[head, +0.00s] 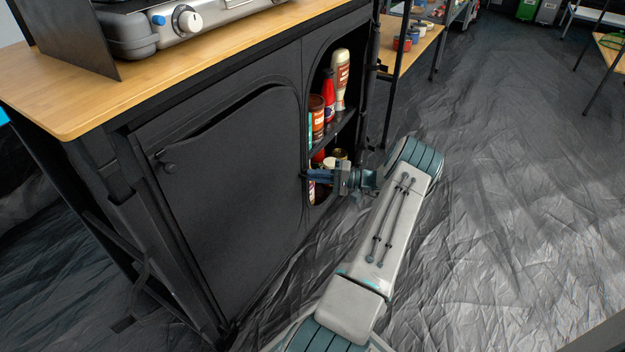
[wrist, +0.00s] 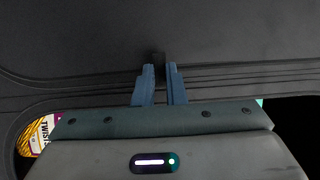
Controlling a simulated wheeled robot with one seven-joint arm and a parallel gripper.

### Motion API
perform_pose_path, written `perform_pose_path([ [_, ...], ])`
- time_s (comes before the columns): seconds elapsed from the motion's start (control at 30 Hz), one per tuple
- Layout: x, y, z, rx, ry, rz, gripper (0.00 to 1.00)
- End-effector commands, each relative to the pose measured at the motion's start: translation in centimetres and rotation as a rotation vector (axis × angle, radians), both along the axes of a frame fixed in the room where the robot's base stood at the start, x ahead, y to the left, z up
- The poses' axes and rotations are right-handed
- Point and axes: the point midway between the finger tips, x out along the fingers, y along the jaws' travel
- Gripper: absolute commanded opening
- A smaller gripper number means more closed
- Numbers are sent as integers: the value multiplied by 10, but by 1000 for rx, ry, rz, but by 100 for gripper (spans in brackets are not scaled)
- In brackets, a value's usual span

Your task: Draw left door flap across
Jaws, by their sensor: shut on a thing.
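The left door flap (head: 225,190) is a dark fabric panel on the front of the black camp cupboard. It lies across the left opening, with its top edge bowed and a small toggle (head: 169,167) near its upper left corner. My gripper (head: 308,176) is at the flap's right edge, beside the open right compartment. In the wrist view my gripper (wrist: 160,75) is shut on a small dark tab (wrist: 158,58) at the edge of the flap (wrist: 80,40). The fingers partly hide the tab.
The open right compartment holds bottles (head: 329,95) and jars on shelves. A wooden worktop (head: 215,60) with a stove (head: 190,20) is above. A low wooden shelf (head: 415,50) stands behind at the right. The wrinkled dark floor (head: 510,180) at the right is clear.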

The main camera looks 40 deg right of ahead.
Motion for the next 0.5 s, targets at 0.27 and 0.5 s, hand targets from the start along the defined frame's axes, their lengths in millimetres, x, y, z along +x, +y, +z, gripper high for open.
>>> perform_pose_path([
  [0.27,2,-7,2,-8,-1,-22,24],
  [0.5,3,-3,2,-5,-2,-11,33],
])
